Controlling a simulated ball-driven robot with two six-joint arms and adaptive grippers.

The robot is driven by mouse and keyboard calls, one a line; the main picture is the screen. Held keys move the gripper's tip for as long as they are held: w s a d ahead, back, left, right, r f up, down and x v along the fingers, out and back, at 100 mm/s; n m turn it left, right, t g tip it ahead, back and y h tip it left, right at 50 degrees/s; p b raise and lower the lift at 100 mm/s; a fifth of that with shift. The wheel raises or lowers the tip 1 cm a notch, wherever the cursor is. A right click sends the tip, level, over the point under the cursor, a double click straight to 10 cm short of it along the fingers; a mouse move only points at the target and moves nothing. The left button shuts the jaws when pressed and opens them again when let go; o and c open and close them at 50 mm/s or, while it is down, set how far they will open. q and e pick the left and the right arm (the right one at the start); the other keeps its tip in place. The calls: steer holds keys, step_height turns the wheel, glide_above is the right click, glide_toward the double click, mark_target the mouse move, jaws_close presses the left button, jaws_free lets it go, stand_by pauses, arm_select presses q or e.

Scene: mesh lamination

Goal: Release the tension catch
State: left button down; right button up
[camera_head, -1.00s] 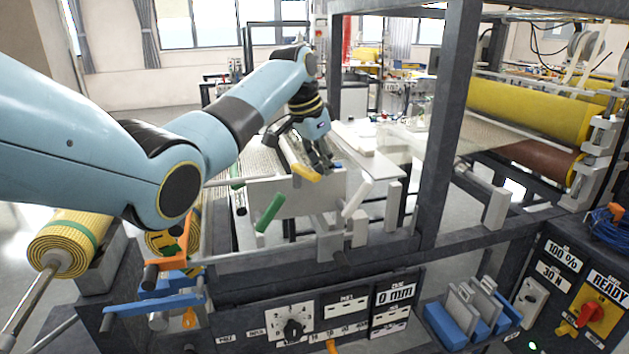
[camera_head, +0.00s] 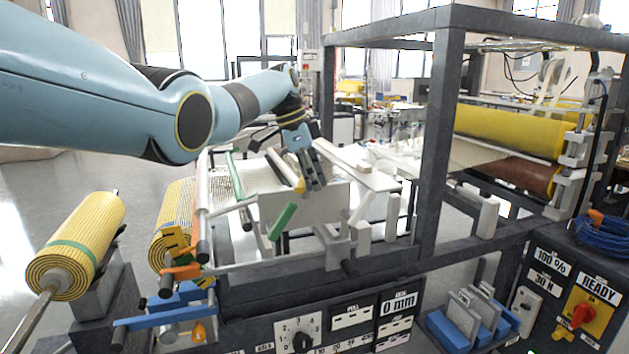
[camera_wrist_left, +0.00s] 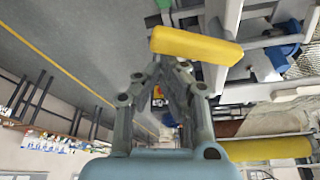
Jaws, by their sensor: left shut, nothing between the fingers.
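My left gripper (camera_head: 316,184) is shut and empty, with its fingers pointing down at the top edge of the pale plate (camera_head: 318,202). A yellow handle (camera_head: 300,186) lies just left of the fingers, partly hidden by them. In the left wrist view the yellow handle (camera_wrist_left: 196,46) crosses just beyond the fingertips; I cannot tell whether they touch it. A green handle (camera_head: 282,222) slants at the plate's left end, and its tip (camera_wrist_left: 163,4) shows at the wrist view's top edge. None is clearly marked as the tension catch. My right gripper is not in view.
A dark frame post (camera_head: 437,150) stands right of the gripper. Yellow mesh rolls (camera_head: 85,240) are at the left. Blue and orange levers (camera_head: 165,312) and a control panel (camera_head: 340,322) are in front. A white lever (camera_head: 362,205) slants to the right.

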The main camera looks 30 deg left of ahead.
arm_select(q)
steer(key=shift+s+a, duration=0.1)
steer(key=shift+s, duration=0.05)
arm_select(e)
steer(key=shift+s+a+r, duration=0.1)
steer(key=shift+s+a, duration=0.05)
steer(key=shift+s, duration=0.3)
arm_select(q)
steer(key=shift+a, duration=0.1)
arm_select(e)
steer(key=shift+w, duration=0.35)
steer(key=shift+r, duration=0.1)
arm_select(q)
step_height(320, 180, up, 10)
steer(key=shift+d+f, duration=0.25)
steer(key=shift+d, duration=0.2)
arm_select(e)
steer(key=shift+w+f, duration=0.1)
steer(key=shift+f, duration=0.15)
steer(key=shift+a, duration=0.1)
arm_select(q)
steer(key=shift+f, duration=0.1)
